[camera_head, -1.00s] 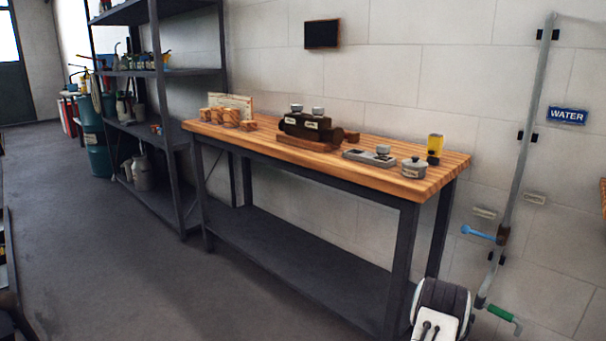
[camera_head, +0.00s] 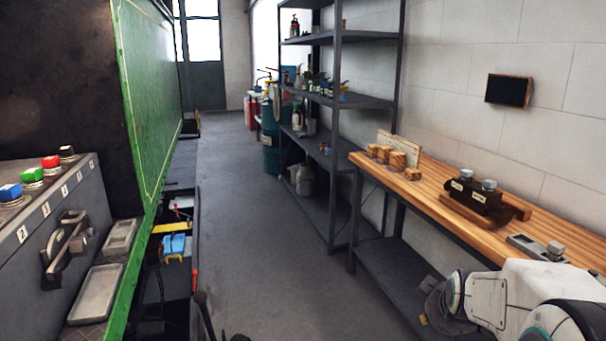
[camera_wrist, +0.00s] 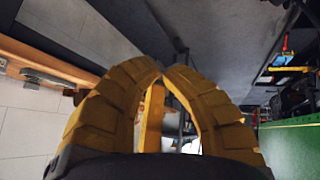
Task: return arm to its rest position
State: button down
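My arm (camera_head: 510,295) shows at the lower right of the head view, white with dark joints, in front of the workbench. A dark grey part at its left end is too unclear to name. In the wrist view my gripper (camera_wrist: 168,68) has two thick ribbed yellow fingers. Nothing is visibly held.
The wooden workbench (camera_head: 440,222) stands at right, bearing wooden blocks (camera_head: 397,160) and a dark block device (camera_head: 474,200). Behind it is a grey shelf (camera_head: 336,120). The floor aisle (camera_head: 260,230) between is clear.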

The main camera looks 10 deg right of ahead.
jog(key=s+a+r+g+y+p, duration=0.1)
jog(key=s+a+r+p, duration=0.3)
jog(key=s+a, duration=0.4)
jog(key=s+a+r+g+y+p, duration=0.2)
jog(key=s+a+r+p, duration=0.3)
jog(key=s, duration=0.8)
jog(key=a+r, duration=0.2)
jog(key=a, duration=0.1)
jog(key=shift+a+m+g, duration=0.2)
jog(key=shift+m+g, duration=0.2)
jog(key=shift+f, duration=0.1)
